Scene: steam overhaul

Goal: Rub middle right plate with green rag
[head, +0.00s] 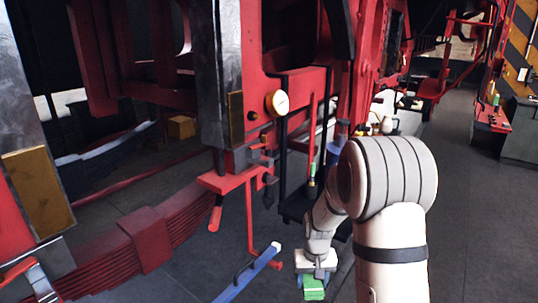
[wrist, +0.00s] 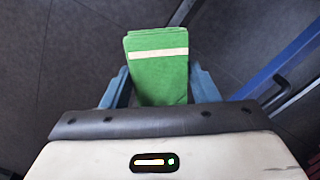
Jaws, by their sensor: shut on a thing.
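My gripper (wrist: 160,90) is shut on the green rag (wrist: 157,62), a folded cloth with a pale stripe, held between blue-grey fingers. In the head view the rag (head: 313,291) hangs low over the dark floor at the bottom centre, below my gripper (head: 314,277). One brass plate (head: 236,118) is on the dark metal upright at the centre, well above the gripper and to its left. Another brass plate (head: 38,190) is on the frame at the far left. I cannot tell which one is the middle right plate. The rag touches neither.
A blue bar (head: 246,276) with a handle lies left of the gripper. A red leaf spring (head: 150,240) and a red bracket (head: 228,180) stand farther left. A round gauge (head: 277,103) is on the red frame. The floor at right (head: 470,200) is clear.

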